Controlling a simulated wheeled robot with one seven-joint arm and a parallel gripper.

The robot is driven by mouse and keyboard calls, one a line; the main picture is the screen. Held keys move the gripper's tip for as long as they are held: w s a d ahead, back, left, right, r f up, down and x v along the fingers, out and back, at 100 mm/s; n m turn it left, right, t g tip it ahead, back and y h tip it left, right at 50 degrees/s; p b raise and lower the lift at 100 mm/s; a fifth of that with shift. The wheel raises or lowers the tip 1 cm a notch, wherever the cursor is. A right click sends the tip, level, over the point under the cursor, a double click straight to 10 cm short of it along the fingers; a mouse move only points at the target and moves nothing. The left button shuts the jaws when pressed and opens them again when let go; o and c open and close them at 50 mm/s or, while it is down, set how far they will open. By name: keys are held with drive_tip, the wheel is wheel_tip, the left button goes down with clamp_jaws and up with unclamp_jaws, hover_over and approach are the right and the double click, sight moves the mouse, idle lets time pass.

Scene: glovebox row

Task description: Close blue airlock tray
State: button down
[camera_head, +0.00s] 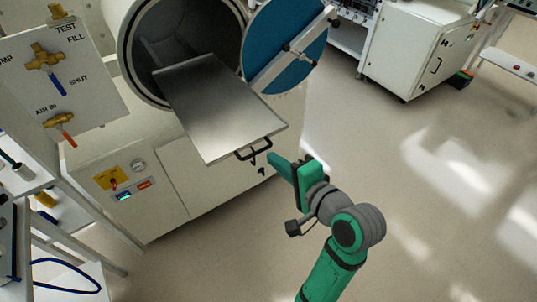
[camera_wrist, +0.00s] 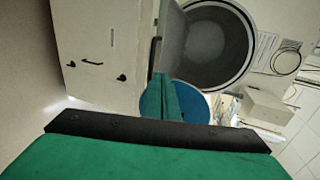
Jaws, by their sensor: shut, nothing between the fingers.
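The airlock tray (camera_head: 218,103), a bare grey metal plate, sticks far out of the round airlock chamber (camera_head: 180,40) in the head view. Its dark handle (camera_head: 255,150) is on the front edge. The blue round airlock door (camera_head: 285,45) stands open to the right of the chamber. My green gripper (camera_head: 277,166) is shut and empty, just right of the handle; contact cannot be told. In the wrist view, my gripper's fingers (camera_wrist: 165,92) lie together near the dark handle (camera_wrist: 154,55), with the tray (camera_wrist: 173,38) behind it and the blue door (camera_wrist: 200,106) beyond.
A white panel (camera_head: 100,80) with brass valves stands at the left, above a shelf frame (camera_head: 85,215). The airlock's white cabinet (camera_head: 130,205) is below the tray. Another white cabinet (camera_head: 405,50) stands at the back right. Open floor (camera_head: 430,190) lies right of my arm.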

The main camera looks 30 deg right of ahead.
drive_tip(key=x, duration=0.9)
drive_tip(key=shift+f, duration=0.1)
